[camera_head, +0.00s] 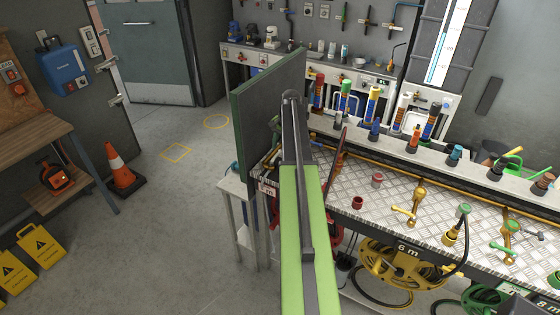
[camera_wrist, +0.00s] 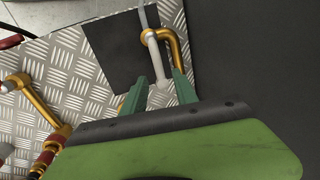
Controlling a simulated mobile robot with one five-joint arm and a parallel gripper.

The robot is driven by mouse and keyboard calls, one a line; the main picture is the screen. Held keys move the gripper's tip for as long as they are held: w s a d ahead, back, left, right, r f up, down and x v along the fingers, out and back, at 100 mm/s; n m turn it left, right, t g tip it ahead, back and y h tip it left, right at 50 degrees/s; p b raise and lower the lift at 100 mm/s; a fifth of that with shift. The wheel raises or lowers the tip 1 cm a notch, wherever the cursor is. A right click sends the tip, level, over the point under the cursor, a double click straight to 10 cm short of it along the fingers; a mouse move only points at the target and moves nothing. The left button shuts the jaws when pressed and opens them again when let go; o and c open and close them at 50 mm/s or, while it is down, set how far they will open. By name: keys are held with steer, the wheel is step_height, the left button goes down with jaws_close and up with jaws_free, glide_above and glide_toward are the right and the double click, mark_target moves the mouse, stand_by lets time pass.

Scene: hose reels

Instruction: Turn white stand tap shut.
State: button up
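In the wrist view a brass tap (camera_wrist: 176,46) with a bent neck stands on a dark square on the tread-plate bench. Its pale white lever (camera_wrist: 154,58) points down the picture toward my gripper (camera_wrist: 159,77). The two green fingers are apart, and the lever's end lies between them. I see gaps on both sides, so no grip shows. In the head view my green arm and the upright panel hide most of this spot. Only a small bit of brass and green shows left of the arm.
The tall dark panel (camera_head: 268,100) stands close beside this end of the bench. Another brass tap (camera_wrist: 18,84) is at the left in the wrist view.

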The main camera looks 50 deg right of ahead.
steer(key=shift+w+f+b, duration=0.25)
steer(key=shift+f+b, duration=0.2)
steer(key=shift+f, duration=0.7)
steer(key=shift+r, duration=0.15)
jaws_close()
steer(key=shift+d, duration=0.1)
